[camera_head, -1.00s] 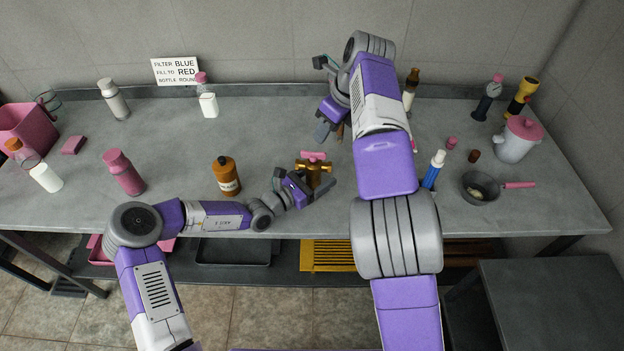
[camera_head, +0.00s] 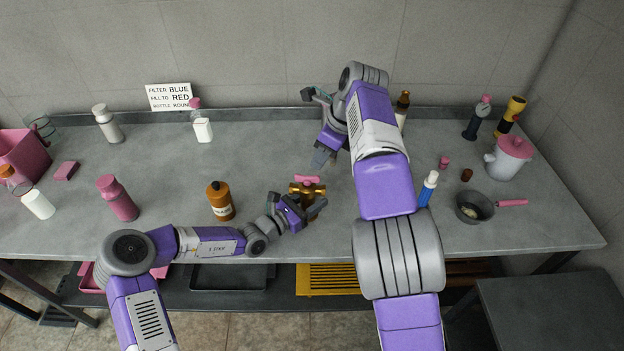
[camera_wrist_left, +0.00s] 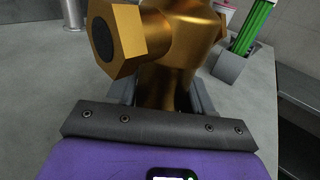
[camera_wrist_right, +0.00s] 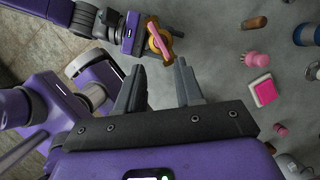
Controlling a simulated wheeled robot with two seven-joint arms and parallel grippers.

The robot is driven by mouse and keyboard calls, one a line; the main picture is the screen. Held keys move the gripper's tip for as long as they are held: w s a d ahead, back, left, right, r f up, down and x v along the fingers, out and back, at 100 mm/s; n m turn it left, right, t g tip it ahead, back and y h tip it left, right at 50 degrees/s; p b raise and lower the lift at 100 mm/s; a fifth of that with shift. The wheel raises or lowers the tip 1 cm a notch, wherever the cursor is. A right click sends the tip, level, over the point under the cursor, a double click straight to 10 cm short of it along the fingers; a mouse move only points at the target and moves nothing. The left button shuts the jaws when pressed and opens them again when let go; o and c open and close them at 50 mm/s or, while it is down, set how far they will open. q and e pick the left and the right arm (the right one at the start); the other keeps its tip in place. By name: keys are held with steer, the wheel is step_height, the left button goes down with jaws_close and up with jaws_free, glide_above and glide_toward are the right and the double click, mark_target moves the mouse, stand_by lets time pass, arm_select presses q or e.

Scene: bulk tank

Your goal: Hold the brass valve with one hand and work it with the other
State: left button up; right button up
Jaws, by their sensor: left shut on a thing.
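The brass valve (camera_head: 300,189) with a pink handle (camera_head: 307,180) stands upright near the table's front edge. My left gripper (camera_head: 309,208) is shut on its lower body from the front left. In the left wrist view the brass body (camera_wrist_left: 178,60) fills the space between the fingers, with a hex end facing left. My right gripper (camera_head: 322,152) is behind the valve and apart from it, partly hidden by its own arm. In the right wrist view its fingers (camera_wrist_right: 158,75) are open and empty, with the valve's pink handle (camera_wrist_right: 158,40) beyond the tips.
A brown bottle (camera_head: 220,206) stands left of the valve, near my left forearm. A blue-and-white bottle (camera_head: 427,190), a dark pan (camera_head: 474,206) and a white jug with a pink lid (camera_head: 508,160) stand to the right.

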steer(key=f+n, duration=0.2)
steer(key=n, duration=0.4)
steer(key=n+g+y, duration=0.1)
steer(key=n+y, duration=0.4)
steer(key=n, duration=2.9)
glide_toward(308, 175)
steer(key=x, duration=0.8)
steer(key=shift+a+f, duration=0.25)
steer(key=shift+f, duration=0.05)
jaws_close()
